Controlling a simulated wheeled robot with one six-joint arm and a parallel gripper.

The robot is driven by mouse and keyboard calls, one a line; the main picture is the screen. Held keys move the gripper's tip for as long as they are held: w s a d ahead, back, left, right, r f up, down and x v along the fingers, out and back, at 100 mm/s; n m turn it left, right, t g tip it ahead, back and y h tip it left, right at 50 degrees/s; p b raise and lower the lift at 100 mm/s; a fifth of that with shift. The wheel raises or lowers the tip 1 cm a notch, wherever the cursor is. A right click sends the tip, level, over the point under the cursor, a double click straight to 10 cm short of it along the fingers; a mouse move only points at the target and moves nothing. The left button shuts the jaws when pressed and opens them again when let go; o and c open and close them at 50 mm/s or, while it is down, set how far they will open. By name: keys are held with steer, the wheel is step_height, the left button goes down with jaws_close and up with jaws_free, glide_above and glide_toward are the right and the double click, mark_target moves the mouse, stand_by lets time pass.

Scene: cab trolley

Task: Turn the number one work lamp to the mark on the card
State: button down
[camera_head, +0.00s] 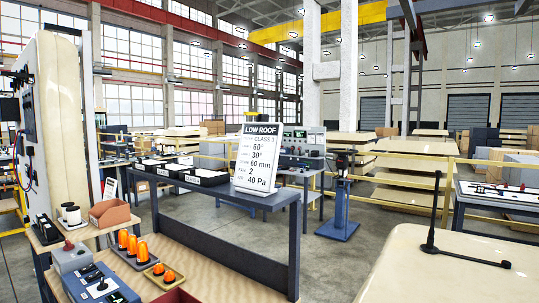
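A white card (257,160) headed LOW ROOF stands tilted back on the dark blue bench (230,212). Its readable lines include CLASS 3, 60°, 30°, 60 mm, 2 and 40 Pa; the small labels are too blurred to read. A second white card (109,180) stands farther left, its text unreadable. I cannot pick out any work lamp marked number one. Several orange beacon lamps stand in front: taller ones on a tray (150,262) and small ones on another tray (178,283). My gripper is not in view.
A cream panel (400,270) with a black rod on a base (432,235) fills the lower right. A grey control box (78,262) and an orange-brown bin (109,213) stand at lower left. A tall cream panel (60,130) rises at left. Open floor (335,250) lies beyond the bench.

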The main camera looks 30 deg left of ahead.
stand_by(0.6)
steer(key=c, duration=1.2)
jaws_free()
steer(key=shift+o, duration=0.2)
